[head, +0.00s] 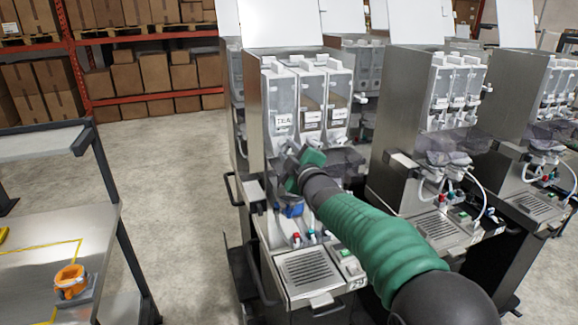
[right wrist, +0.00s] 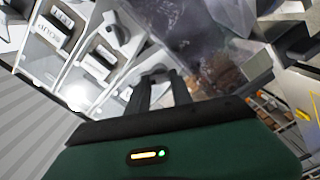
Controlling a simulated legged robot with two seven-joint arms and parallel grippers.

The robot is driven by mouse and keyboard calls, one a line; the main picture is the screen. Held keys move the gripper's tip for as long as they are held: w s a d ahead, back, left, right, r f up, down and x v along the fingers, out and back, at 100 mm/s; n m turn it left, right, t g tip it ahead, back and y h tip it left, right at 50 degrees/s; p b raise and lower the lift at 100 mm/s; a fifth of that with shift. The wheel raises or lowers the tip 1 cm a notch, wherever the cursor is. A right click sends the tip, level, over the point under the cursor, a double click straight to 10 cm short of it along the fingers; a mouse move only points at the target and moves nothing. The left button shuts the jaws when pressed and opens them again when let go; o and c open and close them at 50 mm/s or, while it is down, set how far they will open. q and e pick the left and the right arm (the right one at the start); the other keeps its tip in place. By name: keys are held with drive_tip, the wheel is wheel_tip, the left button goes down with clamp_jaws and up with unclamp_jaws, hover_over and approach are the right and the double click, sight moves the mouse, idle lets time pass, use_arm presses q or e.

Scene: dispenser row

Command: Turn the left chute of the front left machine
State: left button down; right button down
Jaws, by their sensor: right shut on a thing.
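The front left machine (head: 308,78) is a steel dispenser with three clear canisters, the leftmost labelled TEA (head: 284,121). My right gripper (head: 283,161) is at the lower left of its canister row, below the TEA canister. In the right wrist view its two dark fingers (right wrist: 153,82) are close together, shut on a small dark part that I take to be the left chute. The fingers and green gripper body hide most of the chute, so its angle cannot be told. My left gripper is not in view.
A similar machine (head: 408,112) stands close to the right. A steel table (head: 35,250) with an orange object (head: 70,282) is at the left, with open floor between. Shelves of boxes stand behind.

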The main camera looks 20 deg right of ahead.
drive_tip(key=n+b, duration=0.3)
drive_tip(key=shift+f+n, duration=0.3)
drive_tip(key=shift+n+b, duration=1.05)
drive_tip(key=shift+n, duration=0.25)
drive_tip(key=c, duration=1.1)
unclamp_jaws()
drive_tip(key=s+b, duration=0.1)
drive_tip(key=s, duration=0.4)
drive_tip(key=s+b, duration=0.2)
drive_tip(key=s, duration=0.4)
drive_tip(key=s+b, duration=0.1)
drive_tip(key=s, duration=0.4)
drive_tip(key=shift+s+d+r, duration=0.15)
drive_tip(key=shift+s+d, duration=0.1)
drive_tip(key=shift+s, duration=0.15)
